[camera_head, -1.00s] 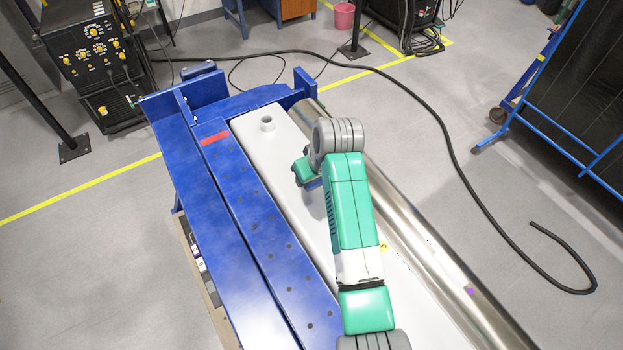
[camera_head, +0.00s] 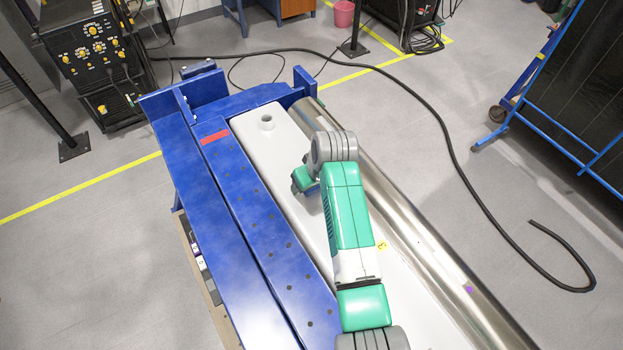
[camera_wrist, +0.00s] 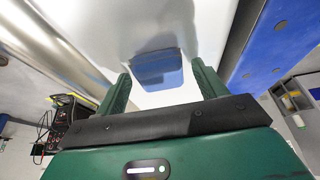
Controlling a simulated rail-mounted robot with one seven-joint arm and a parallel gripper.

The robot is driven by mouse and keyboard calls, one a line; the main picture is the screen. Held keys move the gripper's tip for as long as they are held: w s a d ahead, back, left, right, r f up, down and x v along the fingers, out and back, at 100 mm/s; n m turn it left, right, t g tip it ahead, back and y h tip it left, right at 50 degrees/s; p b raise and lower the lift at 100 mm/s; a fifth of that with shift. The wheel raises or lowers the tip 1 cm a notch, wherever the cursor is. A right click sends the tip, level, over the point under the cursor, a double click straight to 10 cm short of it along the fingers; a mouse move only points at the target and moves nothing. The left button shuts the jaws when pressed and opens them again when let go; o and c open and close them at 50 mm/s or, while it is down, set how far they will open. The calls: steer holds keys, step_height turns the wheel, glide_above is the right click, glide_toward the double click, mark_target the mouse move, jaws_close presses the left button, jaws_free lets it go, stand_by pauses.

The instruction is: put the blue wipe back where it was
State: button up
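The blue wipe (camera_wrist: 158,72) shows in the wrist view as a small blue patch with rounded corners against the white surface, with a dark shadow beyond it. My gripper (camera_wrist: 160,72) has its two green fingers apart, one on each side of the wipe. A narrow strip of white shows between the wipe and the right finger. In the head view my gripper (camera_head: 303,180) is low over the white beam (camera_head: 290,150), mostly hidden by my arm. A bit of blue shows beside it there; I cannot tell whether it is the wipe.
A blue jig frame with a holed rail (camera_head: 255,215) runs along the left of the beam; a red mark (camera_head: 214,137) is on it. A shiny steel tube (camera_head: 410,235) lies along the right.

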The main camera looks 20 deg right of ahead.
steer(key=shift+r, duration=0.3)
steer(key=v, duration=1.1)
steer(key=shift+s+r, duration=0.2)
steer(key=shift+r, duration=0.15)
steer(key=w+a+r+t, duration=0.1)
steer(key=a+r+t, duration=0.45)
steer(key=r, duration=0.35)
steer(key=w+a+r+t, duration=0.1)
steer(key=a+r+t, duration=0.4)
steer(key=r, duration=0.5)
steer(key=s+a+r+t, duration=0.4)
steer(key=s+r+t, duration=0.1)
steer(key=s+r, duration=0.5)
steer(key=s+a+r+m+t, duration=0.1)
steer(key=s+a+r+t, duration=0.4)
steer(key=s+r, duration=0.4)
step_height(320, 180, up, 3)
steer(key=shift+s+a+r+h, duration=0.1)
steer(key=shift+s+a+h, duration=0.2)
steer(key=shift+s, duration=0.1)
